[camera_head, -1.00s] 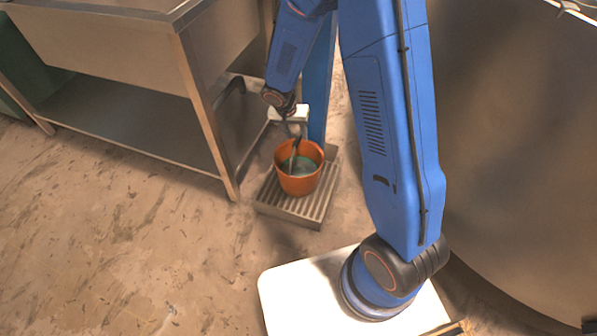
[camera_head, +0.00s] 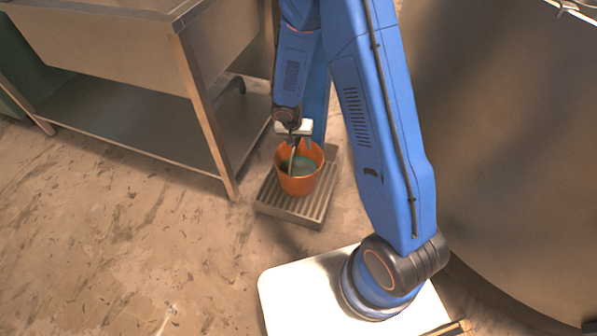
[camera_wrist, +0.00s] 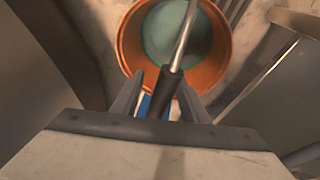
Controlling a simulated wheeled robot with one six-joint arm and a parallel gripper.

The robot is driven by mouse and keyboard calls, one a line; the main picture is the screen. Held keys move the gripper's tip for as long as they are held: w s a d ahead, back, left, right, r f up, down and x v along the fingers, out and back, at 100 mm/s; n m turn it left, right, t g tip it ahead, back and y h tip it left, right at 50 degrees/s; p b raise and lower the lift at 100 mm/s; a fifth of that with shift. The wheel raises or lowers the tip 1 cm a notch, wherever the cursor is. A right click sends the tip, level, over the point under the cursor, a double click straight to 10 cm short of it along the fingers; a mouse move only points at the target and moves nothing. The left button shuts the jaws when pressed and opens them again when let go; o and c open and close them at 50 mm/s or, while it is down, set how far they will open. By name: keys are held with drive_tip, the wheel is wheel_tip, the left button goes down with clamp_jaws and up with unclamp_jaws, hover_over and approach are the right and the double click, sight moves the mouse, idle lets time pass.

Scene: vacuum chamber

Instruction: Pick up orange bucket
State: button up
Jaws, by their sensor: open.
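The orange bucket (camera_head: 299,184) stands upright on a slatted metal platform (camera_head: 318,214), with teal contents (camera_head: 304,165) inside. The wrist view shows the bucket (camera_wrist: 129,42) at the top, its upper edge cut off. A thin metal rod with a black grip (camera_wrist: 161,94) reaches over or into the bucket; I cannot tell what it belongs to. My gripper (camera_head: 294,145) is just above the bucket's rim, pointing down. In the wrist view my gripper (camera_wrist: 160,84) is open, with the black grip between its fingers. I cannot tell whether they touch it.
A steel sink table (camera_head: 190,90) with a low shelf (camera_head: 130,125) stands left of the bucket. A large curved metal surface (camera_head: 500,150) fills the right. Brown floor (camera_head: 120,240) is clear at front left.

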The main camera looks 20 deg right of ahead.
clamp_jaws()
idle(1.4)
